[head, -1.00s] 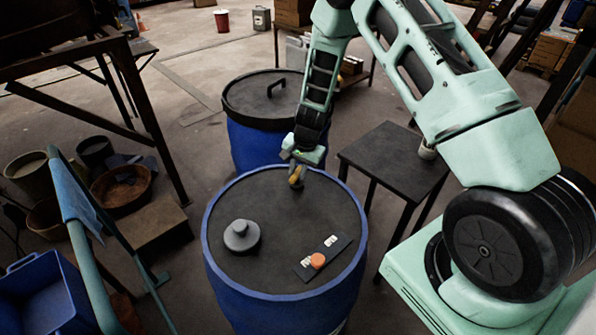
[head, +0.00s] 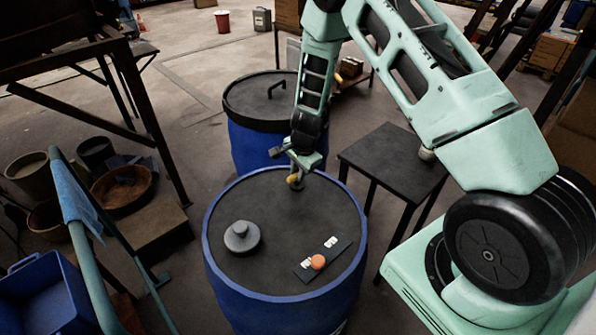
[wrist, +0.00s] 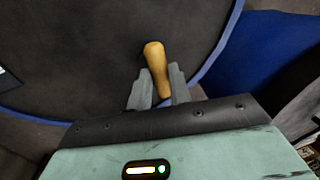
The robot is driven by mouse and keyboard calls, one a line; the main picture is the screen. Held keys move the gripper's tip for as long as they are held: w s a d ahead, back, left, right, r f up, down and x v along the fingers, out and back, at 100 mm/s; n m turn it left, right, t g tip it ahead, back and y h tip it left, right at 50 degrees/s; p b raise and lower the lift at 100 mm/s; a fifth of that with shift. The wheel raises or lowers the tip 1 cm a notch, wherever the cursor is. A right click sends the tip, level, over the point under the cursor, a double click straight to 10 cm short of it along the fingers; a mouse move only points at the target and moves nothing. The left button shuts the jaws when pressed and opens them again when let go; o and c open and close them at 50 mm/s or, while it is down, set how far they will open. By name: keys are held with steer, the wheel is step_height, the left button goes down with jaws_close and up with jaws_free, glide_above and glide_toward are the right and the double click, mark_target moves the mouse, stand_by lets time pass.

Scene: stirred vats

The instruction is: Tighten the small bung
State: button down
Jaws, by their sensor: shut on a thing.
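The blue drum (head: 212,262) in front has a dark lid. My gripper (head: 294,170) points down over the lid's far edge. It is shut on a yellow-brown handle (head: 295,182), which also shows between the two grey jaws (wrist: 157,90) in the wrist view as a rounded wooden-looking grip (wrist: 154,58). The handle stands at the lid near its far rim. I cannot make out the small bung separately; the gripper and handle cover that spot. A larger grey round bung (head: 242,237) with a raised centre sits on the lid's left side.
A dark plate (head: 305,270) with white labels and an orange knob (head: 318,262) lies on the lid's front right. A second blue drum (head: 250,148) with a black lid stands behind. A small dark table (head: 393,155) stands at the right.

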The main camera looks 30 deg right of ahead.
steer(key=c, duration=1.3)
jaws_free()
steer(key=s+r, duration=0.3)
steer(key=r, duration=1.4)
steer(key=shift+s+d, duration=0.15)
steer(key=shift+d, duration=0.2)
